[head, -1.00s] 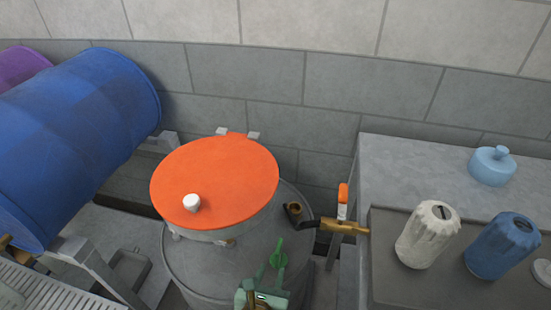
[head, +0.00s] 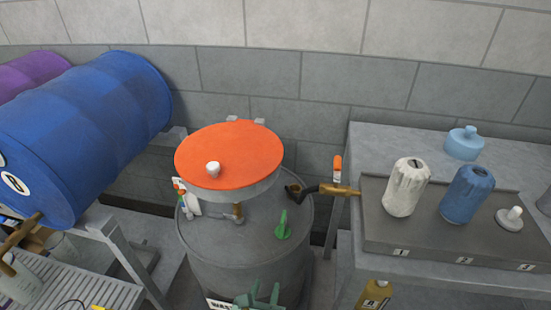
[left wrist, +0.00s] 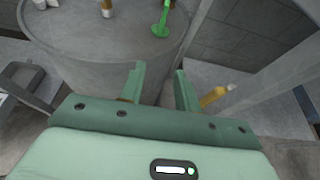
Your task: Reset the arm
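My left gripper (head: 258,292) is a green two-finger gripper at the bottom edge of the head view, in front of the grey waste drum (head: 245,262). In the left wrist view its fingers (left wrist: 160,85) stand apart with nothing held between them. The drum's wall is just beyond the fingertips there. A small green handle (head: 283,229) stands on the drum's top, apart from the gripper; it also shows in the left wrist view (left wrist: 162,20). My right gripper is in neither view.
An orange disc lid (head: 230,150) with a white knob sits above the drum. A blue barrel (head: 95,130) lies on a rack at left. At right, a bench tray (head: 390,240) holds a white container (head: 408,188) and a blue container (head: 467,195). A yellow bottle (head: 373,295) is below.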

